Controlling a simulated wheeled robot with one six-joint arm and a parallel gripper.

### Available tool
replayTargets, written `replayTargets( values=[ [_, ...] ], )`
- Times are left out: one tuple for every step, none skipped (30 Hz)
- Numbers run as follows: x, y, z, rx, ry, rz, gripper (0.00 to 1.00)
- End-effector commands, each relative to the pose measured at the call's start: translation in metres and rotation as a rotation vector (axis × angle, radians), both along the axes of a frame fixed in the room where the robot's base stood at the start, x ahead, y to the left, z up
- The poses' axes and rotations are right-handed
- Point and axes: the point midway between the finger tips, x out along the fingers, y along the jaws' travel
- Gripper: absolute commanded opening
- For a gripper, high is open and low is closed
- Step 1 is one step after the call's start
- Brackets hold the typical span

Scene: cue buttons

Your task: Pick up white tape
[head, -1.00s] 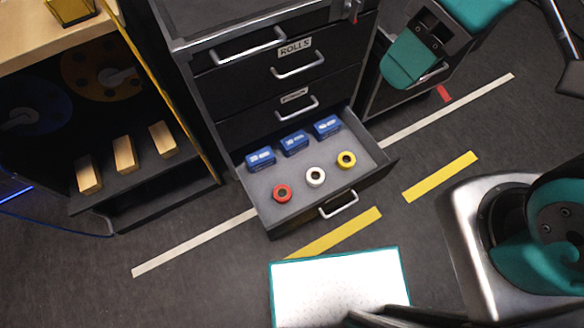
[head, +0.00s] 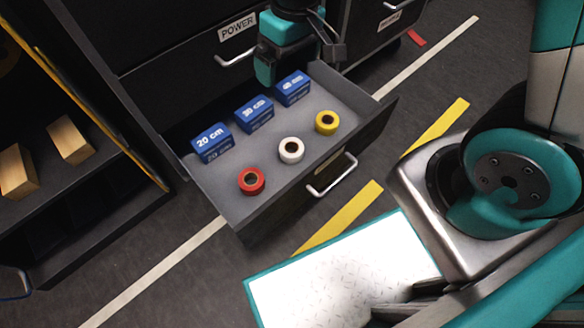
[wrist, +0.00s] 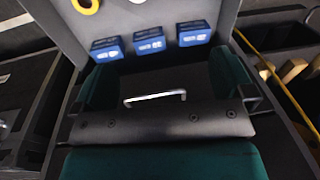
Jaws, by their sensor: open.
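The white tape (head: 291,150) is a small roll lying flat in the open drawer (head: 335,100), between a red tape roll (head: 251,181) and a yellow tape roll (head: 326,122). My gripper (head: 298,58) is open and empty, above the back of the drawer, behind the blue boxes and apart from the white tape. In the wrist view my gripper (wrist: 166,82) shows its two teal fingers spread wide. There the yellow roll (wrist: 86,6) is at the top edge, and only a sliver of the white tape shows beside it.
Three blue boxes (head: 254,114), with labels such as 20 cm, stand in a row behind the rolls. The drawer front has a handle (head: 332,175). A shelf with wooden blocks (head: 70,140) is at left. A white plate with a teal rim (head: 340,280) lies in front.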

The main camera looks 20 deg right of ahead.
Motion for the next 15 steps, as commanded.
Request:
replayTargets(
  values=[
    [0.006,-0.003,-0.054,-0.020,0.007,-0.008,1.00],
    [0.010,-0.005,-0.071,-0.032,0.009,-0.013,1.00],
    [0.014,-0.007,-0.092,-0.046,0.009,-0.019,1.00],
    [0.017,-0.009,-0.105,-0.055,0.009,-0.024,1.00],
    [0.019,-0.010,-0.118,-0.064,0.010,-0.026,1.00],
    [0.023,-0.013,-0.133,-0.077,0.010,-0.031,1.00],
    [0.025,-0.014,-0.142,-0.083,0.009,-0.033,1.00],
    [0.026,-0.015,-0.151,-0.090,0.010,-0.035,1.00],
    [0.028,-0.016,-0.159,-0.098,0.009,-0.038,1.00],
    [0.029,-0.017,-0.165,-0.102,0.010,-0.039,1.00],
    [0.030,-0.018,-0.169,-0.106,0.010,-0.040,1.00],
    [0.031,-0.019,-0.173,-0.109,0.009,-0.041,1.00],
    [0.031,-0.019,-0.177,-0.111,0.009,-0.042,1.00],
    [0.032,-0.019,-0.181,-0.112,0.009,-0.042,1.00],
    [0.032,-0.020,-0.187,-0.114,0.010,-0.042,1.00]
  ],
)
